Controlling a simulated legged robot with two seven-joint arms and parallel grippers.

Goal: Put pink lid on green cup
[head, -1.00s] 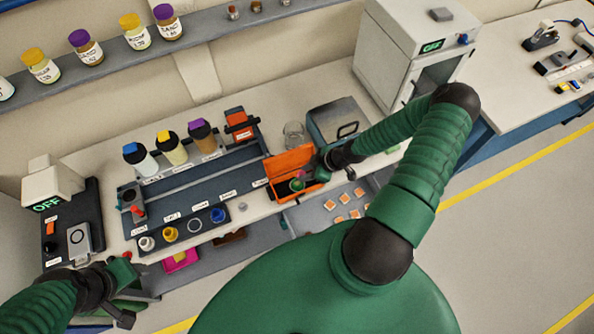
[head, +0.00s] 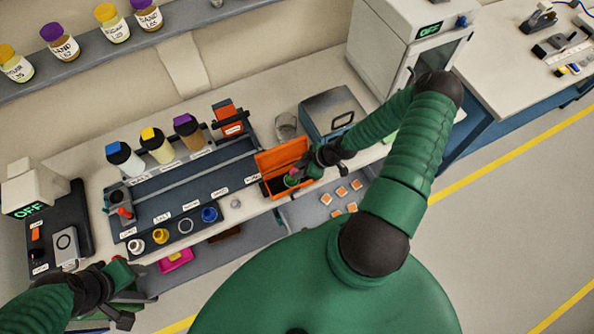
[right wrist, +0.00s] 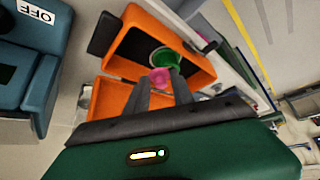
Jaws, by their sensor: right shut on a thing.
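The green cup (right wrist: 168,54) stands inside an open orange box (right wrist: 196,72) in the right wrist view. In the head view the cup (head: 291,181) shows small in the same orange box (head: 281,157). My right gripper (right wrist: 160,84) is shut on the pink lid (right wrist: 159,77), which overlaps the near edge of the cup in the picture. I cannot tell whether lid and cup touch. In the head view my right gripper (head: 301,173) reaches into the box from the right. My left gripper (head: 130,294) is at lower left, away from both; its jaw opening is unclear.
The box's raised orange flap stands at its back. A grey-blue case (head: 331,118) and a glass beaker (head: 286,125) stand behind it. A dark rack (head: 190,181) with bottles and small coloured cups lies to the left. A drawer with orange-and-white squares (head: 341,191) is below.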

